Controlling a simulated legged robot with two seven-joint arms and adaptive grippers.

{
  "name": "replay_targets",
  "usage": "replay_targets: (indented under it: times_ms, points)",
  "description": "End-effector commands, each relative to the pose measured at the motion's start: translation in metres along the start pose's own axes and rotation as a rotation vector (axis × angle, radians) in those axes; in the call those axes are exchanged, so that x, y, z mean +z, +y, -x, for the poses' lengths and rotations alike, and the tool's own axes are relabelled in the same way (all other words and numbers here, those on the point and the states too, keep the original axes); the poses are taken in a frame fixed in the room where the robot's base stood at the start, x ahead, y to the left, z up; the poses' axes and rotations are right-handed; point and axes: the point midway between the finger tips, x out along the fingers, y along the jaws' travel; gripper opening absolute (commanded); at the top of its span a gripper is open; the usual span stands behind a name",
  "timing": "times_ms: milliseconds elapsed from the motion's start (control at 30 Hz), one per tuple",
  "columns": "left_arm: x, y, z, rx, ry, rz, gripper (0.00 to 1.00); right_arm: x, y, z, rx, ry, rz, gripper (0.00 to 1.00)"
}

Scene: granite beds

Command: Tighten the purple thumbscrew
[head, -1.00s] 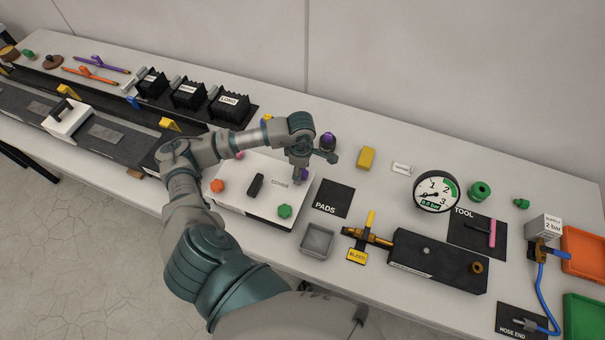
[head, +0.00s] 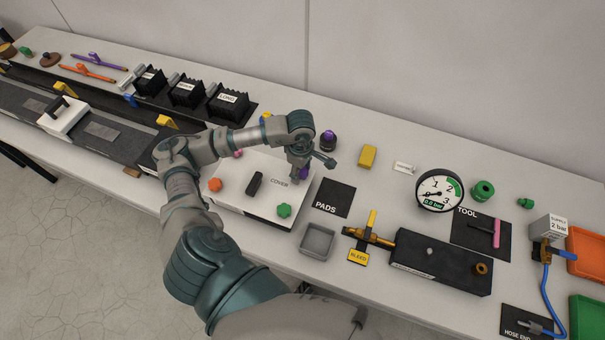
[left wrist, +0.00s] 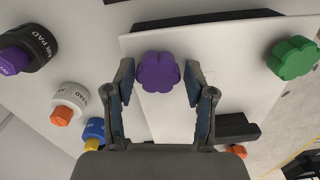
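The purple thumbscrew (head: 304,173) is at the right back corner of the white cover plate (head: 237,204), partly hidden by my left gripper (head: 301,165) in the head view. In the left wrist view the lobed purple thumbscrew (left wrist: 159,72) lies between the two fingertips of my left gripper (left wrist: 158,84). The fingers are spread, one on each side of the knob, with narrow gaps showing. A green thumbscrew (head: 284,211) and an orange thumbscrew (head: 215,185) are on other corners of the plate. My right gripper is not in view.
A black handle (head: 255,184) stands on the cover. Behind my gripper is a dark pad with a purple top (head: 328,140). To the right are the black PADS mat (head: 334,197), a grey tray (head: 317,240) and a pressure gauge (head: 440,190).

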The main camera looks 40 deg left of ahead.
Motion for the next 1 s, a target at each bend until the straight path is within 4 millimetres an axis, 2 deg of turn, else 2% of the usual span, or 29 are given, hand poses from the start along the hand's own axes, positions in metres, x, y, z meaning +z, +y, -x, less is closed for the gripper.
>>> replay_targets:
  times_ms: [100, 367, 800, 1000]
  points:
    - [0.0, 0.001, 0.003, 0.004, 0.0, 0.002, 0.63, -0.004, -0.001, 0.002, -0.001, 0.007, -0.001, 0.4]
    - [-0.001, 0.002, 0.006, 0.005, 0.0, 0.004, 0.63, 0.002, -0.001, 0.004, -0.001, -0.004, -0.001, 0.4]
    - [-0.001, 0.002, 0.06, 0.007, 0.001, 0.004, 0.63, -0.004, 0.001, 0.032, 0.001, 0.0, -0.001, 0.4]
    - [-0.001, 0.001, 0.063, 0.004, 0.0, 0.004, 0.63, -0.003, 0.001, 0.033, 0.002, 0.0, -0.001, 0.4]
